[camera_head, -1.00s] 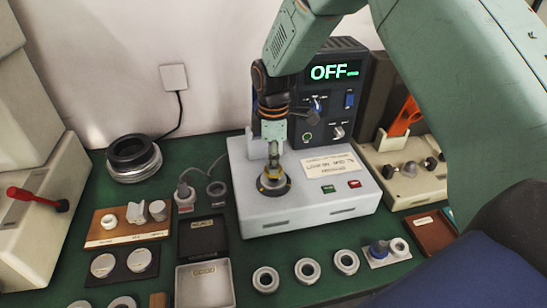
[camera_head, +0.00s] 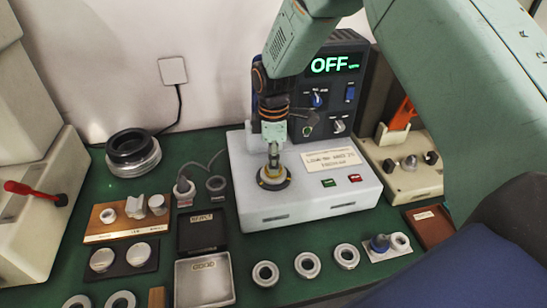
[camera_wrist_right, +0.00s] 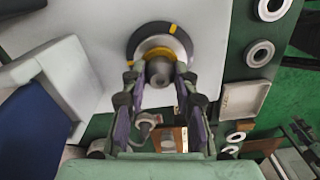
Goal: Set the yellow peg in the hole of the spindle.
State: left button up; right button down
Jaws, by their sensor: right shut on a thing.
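The spindle (camera_head: 285,183) stands on top of the white machine box, with a dark collar carrying yellow marks; the collar also shows in the wrist view (camera_wrist_right: 136,38). My right gripper (camera_head: 273,150) points down over the spindle. In the wrist view my right gripper's fingers (camera_wrist_right: 158,84) are on either side of a short grey cylinder (camera_wrist_right: 159,70) and are shut on it. A yellow band (camera_wrist_right: 153,52) shows just beyond the cylinder; I take this piece for the yellow peg. The hole is hidden, and I cannot tell how deep the peg sits. My left gripper is not in view.
The machine's control panel (camera_head: 330,95) reads OFF and stands behind the spindle. Several loose rings (camera_head: 307,265) lie in front of the box. Black (camera_head: 201,246) and white trays (camera_head: 203,303) and a wooden holder (camera_head: 126,232) are to the left.

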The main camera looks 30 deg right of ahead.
jog(key=c, duration=0.9)
grip_release()
jog(key=shift+c, duration=0.2)
jog(key=shift+r, duration=3.75)
